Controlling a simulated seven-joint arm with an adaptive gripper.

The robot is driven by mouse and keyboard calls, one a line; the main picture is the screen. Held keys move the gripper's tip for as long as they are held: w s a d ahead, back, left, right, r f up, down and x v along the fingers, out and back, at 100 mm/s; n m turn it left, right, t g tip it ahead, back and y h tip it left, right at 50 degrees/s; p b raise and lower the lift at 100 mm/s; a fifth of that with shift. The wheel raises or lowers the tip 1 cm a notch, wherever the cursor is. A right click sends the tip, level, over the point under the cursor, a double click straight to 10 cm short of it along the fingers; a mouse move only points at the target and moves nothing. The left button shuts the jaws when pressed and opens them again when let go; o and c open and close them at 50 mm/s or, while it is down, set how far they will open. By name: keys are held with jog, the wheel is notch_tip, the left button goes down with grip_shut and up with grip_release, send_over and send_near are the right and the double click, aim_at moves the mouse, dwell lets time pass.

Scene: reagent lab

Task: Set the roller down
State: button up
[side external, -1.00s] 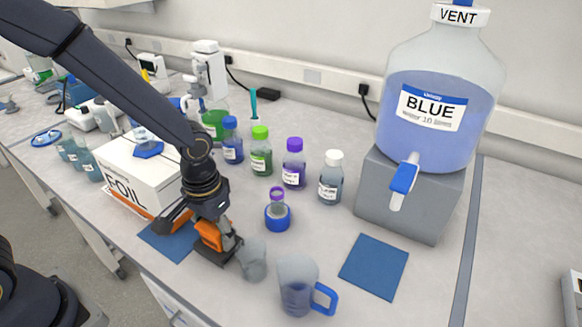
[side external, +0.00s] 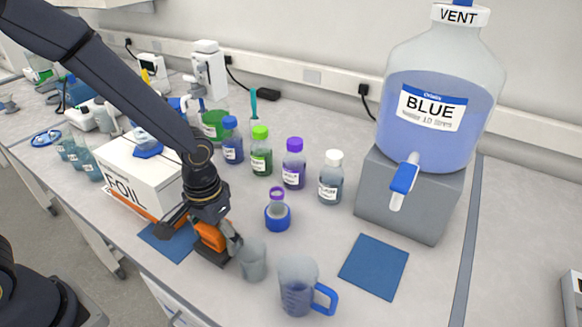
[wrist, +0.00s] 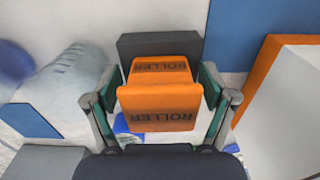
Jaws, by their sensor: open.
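The roller (wrist: 158,105) is orange with a dark base and "ROLLER" lettering. In the wrist view it sits between the two fingers of my gripper (wrist: 160,92). In the side view the roller (side external: 210,237) rests low at the bench's front, with its dark base end (side external: 226,258) close to a clear cup. My gripper (side external: 207,222) is open around the roller, pointing down. The fingers hide part of the roller, and whether they touch its sides I cannot tell.
A blue mat (side external: 166,246) lies left of the roller, beside the white foil box (side external: 128,176). A clear cup (side external: 252,262) and a blue-handled jug (side external: 297,290) stand close on the right. Another blue mat (side external: 374,266) lies bare farther right. Several bottles stand behind.

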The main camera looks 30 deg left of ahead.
jog(key=shift+r, duration=0.1)
notch_tip(320, 180, up, 13)
jog(key=shift+f, duration=0.1)
jog(key=s+a+r+t, duration=0.5)
jog(key=s+a+r, duration=0.2)
jog(key=s+a, duration=0.3)
jog(key=shift+r+t, duration=0.3)
jog(key=shift+r, duration=0.1)
jog(key=shift+o, duration=0.4)
